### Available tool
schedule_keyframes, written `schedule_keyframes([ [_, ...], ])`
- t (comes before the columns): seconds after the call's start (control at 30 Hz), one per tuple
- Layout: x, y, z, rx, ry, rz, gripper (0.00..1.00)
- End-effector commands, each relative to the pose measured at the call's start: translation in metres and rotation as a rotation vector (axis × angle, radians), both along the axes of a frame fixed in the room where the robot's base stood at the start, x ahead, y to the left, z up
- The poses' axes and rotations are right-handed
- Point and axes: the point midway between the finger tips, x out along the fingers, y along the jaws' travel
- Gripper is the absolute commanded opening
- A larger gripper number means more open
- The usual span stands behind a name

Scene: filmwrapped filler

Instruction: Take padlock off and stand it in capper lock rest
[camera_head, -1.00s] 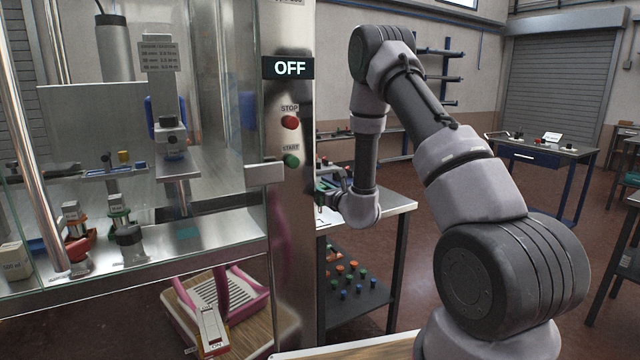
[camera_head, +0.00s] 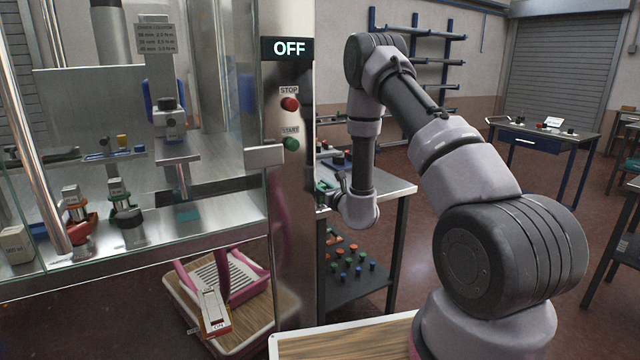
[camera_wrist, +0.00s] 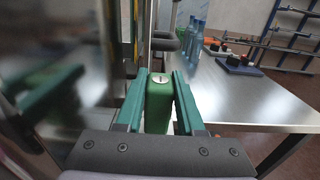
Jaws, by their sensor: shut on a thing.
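My gripper (camera_wrist: 163,76) has teal fingers. In the wrist view it is shut on a green padlock (camera_wrist: 158,105), whose end with a small round keyhole faces up. Whether the padlock's shackle is still through anything cannot be made out. In the head view my gripper (camera_head: 331,190) is beside the right edge of the capper's steel column (camera_head: 291,215), partly hidden by it, at the near side of the steel table. The display on the column reads OFF. I cannot identify the lock rest for certain.
A steel table (camera_wrist: 230,100) lies right of the gripper, mostly bare, with blue bottles (camera_wrist: 193,38) and a blue block with black knobs (camera_wrist: 235,64). The column closes the left side. A glazed capper cabinet (camera_head: 130,230) and a pink tray (camera_head: 248,280) are further left.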

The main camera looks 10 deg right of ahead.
Motion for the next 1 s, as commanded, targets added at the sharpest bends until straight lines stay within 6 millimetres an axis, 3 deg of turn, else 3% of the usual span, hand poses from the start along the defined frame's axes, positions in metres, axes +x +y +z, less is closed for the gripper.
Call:
schedule_keyframes([
  [1.0, 0.0002, 0.0001, -0.0061, 0.0, -0.001, 0.001, 0.0],
])
